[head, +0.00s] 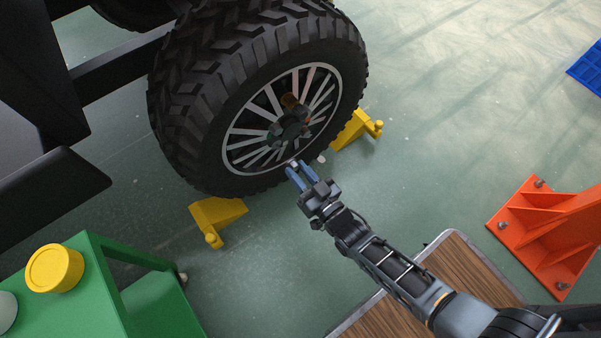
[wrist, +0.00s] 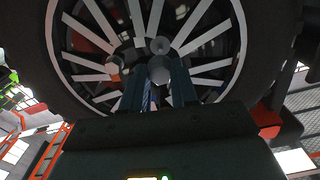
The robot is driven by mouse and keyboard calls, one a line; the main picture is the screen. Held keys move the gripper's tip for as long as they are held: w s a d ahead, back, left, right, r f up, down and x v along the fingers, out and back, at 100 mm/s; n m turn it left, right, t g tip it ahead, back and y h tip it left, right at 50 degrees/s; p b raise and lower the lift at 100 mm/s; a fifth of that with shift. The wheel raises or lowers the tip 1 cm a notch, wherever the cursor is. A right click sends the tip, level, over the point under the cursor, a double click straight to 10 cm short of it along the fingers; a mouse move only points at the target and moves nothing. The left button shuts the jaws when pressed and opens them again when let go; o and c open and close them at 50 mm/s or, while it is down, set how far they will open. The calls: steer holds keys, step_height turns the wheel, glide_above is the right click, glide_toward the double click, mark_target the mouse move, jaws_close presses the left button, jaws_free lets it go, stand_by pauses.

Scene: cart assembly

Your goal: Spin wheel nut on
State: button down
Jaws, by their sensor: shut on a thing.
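The black-tyred wheel (head: 205,105) stands upright on the cart, with a silver-spoked rim facing my arm. Its dark hub (head: 291,128) shows several knobs or studs, one of them brownish. My gripper (head: 298,169) is in front of the rim's lower edge, below the hub. In the wrist view my gripper (wrist: 158,88) is shut on a grey round wheel nut (wrist: 159,70), held between the blue fingertips. The nut lines up just below a grey stud end (wrist: 159,45) in that view. I cannot tell whether they touch.
Yellow chocks (head: 218,217) (head: 357,129) stand on the floor on both sides of the wheel. A green cabinet (head: 150,300) with a yellow round container (head: 55,268) is at lower left. An orange bracket (head: 550,235) is at right. Open floor lies at upper right.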

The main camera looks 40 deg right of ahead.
steer(key=shift+w, duration=2)
steer(key=shift+w, duration=0.7)
steer(key=shift+w, duration=0.35)
steer(key=shift+w, duration=0.15)
